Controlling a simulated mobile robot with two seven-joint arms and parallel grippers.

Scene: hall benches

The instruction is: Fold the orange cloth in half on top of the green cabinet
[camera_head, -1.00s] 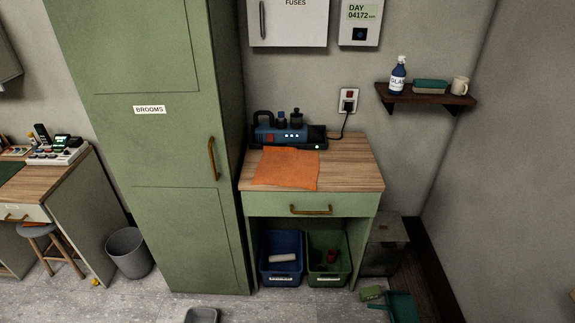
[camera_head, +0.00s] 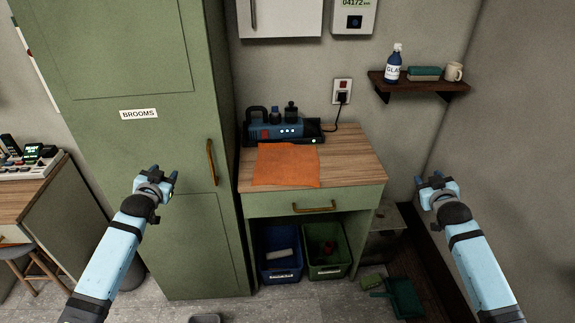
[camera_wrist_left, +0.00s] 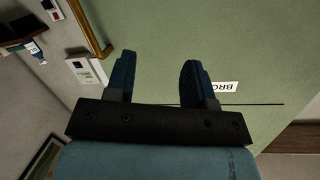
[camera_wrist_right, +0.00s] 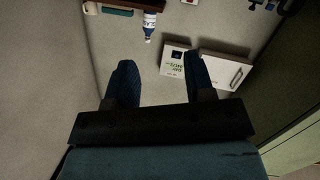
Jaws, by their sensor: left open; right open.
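The orange cloth (camera_head: 287,165) lies flat and spread out on the wooden top of the low green cabinet (camera_head: 345,172), on the left part of that top. My left gripper (camera_head: 157,177) is raised in front of the tall green cupboard, left of the cloth and well apart from it. It is open and empty, and its two fingers show in the left wrist view (camera_wrist_left: 155,75). My right gripper (camera_head: 436,180) is raised to the right of the low cabinet, near the wall. It is open and empty, as the right wrist view (camera_wrist_right: 160,80) shows.
A blue charger-like device (camera_head: 278,130) with bottles stands behind the cloth, its cord running to a wall socket (camera_head: 342,92). The tall cupboard marked BROOMS (camera_head: 150,150) borders the left side. A shelf (camera_head: 415,86) hangs at right. Bare wood lies right of the cloth.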

